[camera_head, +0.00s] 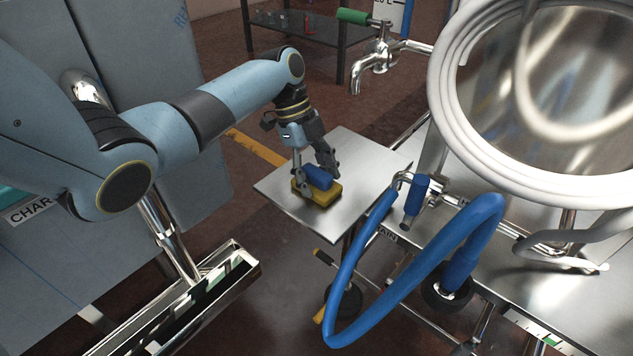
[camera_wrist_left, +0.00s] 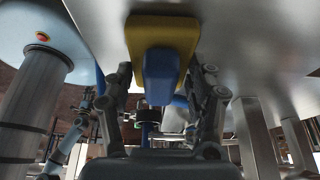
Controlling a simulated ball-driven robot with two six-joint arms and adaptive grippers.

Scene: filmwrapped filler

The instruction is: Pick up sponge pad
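The sponge pad (camera_head: 327,196) is a yellow block with a blue grip on top. It lies flat on a square metal plate (camera_head: 357,150). My left gripper (camera_head: 316,174) reaches down over it, with one finger on each side of the blue grip. In the left wrist view, the yellow pad (camera_wrist_left: 140,35) and its blue grip show between the fingers of the left gripper (camera_wrist_left: 162,75). The fingers look spread, with gaps beside the blue grip. Part of the pad is hidden behind the fingers in the head view.
A blue hose (camera_head: 348,290) loops just right of the plate, near a blue-handled tap (camera_head: 416,195). A large shiny vessel with a white coiled tube (camera_head: 447,110) stands at the right. A green-handled tap (camera_head: 378,58) hangs above. Grey panels (camera_head: 190,190) stand at the left.

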